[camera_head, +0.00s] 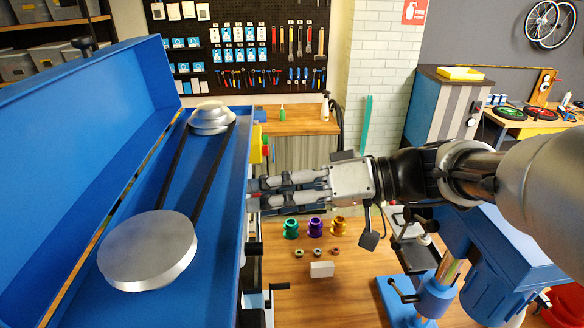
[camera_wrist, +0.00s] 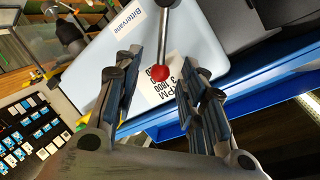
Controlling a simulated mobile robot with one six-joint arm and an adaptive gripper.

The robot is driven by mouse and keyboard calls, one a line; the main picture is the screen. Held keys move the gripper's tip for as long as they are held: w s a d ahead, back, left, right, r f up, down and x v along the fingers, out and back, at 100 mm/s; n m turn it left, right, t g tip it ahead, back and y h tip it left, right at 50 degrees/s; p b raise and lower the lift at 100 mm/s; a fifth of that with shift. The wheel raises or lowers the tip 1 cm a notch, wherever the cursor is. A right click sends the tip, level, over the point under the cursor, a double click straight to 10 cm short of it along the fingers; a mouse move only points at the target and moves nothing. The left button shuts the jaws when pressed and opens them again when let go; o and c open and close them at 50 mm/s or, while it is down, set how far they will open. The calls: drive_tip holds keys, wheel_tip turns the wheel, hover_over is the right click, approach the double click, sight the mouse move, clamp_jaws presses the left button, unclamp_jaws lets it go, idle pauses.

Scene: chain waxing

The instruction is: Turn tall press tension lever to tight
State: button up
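The tall press (camera_head: 100,110) has its blue top housing open at the left of the head view. Inside, a dark belt (camera_head: 210,180) runs between a large front pulley (camera_head: 148,248) and a stepped rear pulley (camera_head: 210,118). In the wrist view, a metal lever (camera_wrist: 165,35) with a red ball knob (camera_wrist: 160,74) stands before the press's pale labelled panel (camera_wrist: 205,40). My gripper (camera_head: 254,193) reaches the housing's right side, where its tips are partly hidden. In the wrist view its fingers (camera_wrist: 158,85) are apart, with the knob showing between them; contact is not visible.
Green (camera_head: 291,228), purple (camera_head: 315,226) and gold (camera_head: 338,225) spools and a white block (camera_head: 321,268) are on the wooden surface below my arm. Another blue machine (camera_head: 490,255) stands at right. A pegboard of tools (camera_head: 240,50) is at the back.

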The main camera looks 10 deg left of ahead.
clamp_jaws()
idle(0.5)
idle(0.3)
